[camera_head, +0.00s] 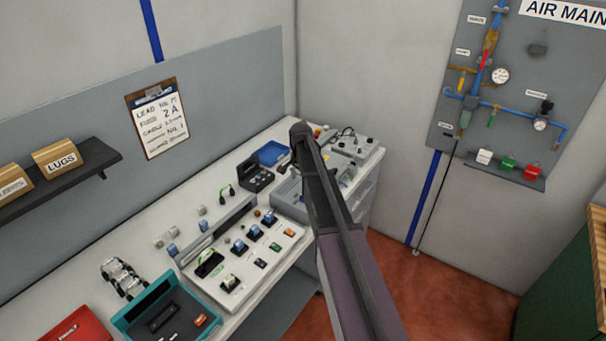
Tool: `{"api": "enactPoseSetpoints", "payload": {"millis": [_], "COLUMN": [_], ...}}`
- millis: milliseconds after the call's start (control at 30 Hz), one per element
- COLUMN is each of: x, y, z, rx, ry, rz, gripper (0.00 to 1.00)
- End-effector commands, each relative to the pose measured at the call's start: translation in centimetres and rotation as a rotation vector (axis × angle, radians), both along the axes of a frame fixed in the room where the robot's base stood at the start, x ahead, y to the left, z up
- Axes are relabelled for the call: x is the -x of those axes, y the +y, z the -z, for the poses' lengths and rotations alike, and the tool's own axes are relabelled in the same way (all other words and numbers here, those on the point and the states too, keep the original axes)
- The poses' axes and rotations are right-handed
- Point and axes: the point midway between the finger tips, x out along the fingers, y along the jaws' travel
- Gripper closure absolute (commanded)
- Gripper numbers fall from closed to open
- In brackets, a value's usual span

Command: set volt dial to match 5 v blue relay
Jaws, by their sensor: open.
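A white sloped panel (228,307) on the bench carries several blue-topped relays, such as one blue relay (239,246) at its middle and another (269,217) near its far end. Another blue block (173,250) lies on the bench behind the panel. Their voltage markings are too small to read. I cannot pick out the volt dial; a dark box with round parts (257,173) and a light unit with knobs (355,144) stand farther back. My arm crosses in front of a grey unit (287,195) and hides part of it. I cannot make out my gripper.
A teal case (135,325) and a red box (78,328) stand at the near left of the bench. A blue tray (271,153) sits at the back. A shelf (88,178) juts from the left wall. Red floor (440,283) is open at right.

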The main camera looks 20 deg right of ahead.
Motion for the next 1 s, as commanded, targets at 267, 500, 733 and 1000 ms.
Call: {"api": "enactPoseSetpoints", "payload": {"millis": [267, 500, 733, 1000], "x": [3.6, 6.4, 9.1, 12.4], "y": [2.0, 3.6, 4.9, 6.5], "z": [1.4, 2.5, 3.5, 4.7], "rx": [0.0, 0.0, 0.0, 0.0], "ry": [0.0, 0.0, 0.0, 0.001], "rz": [-0.126, -0.235, -0.339, -0.462], "gripper": [0.17, 0.17, 0.17, 0.17]}}
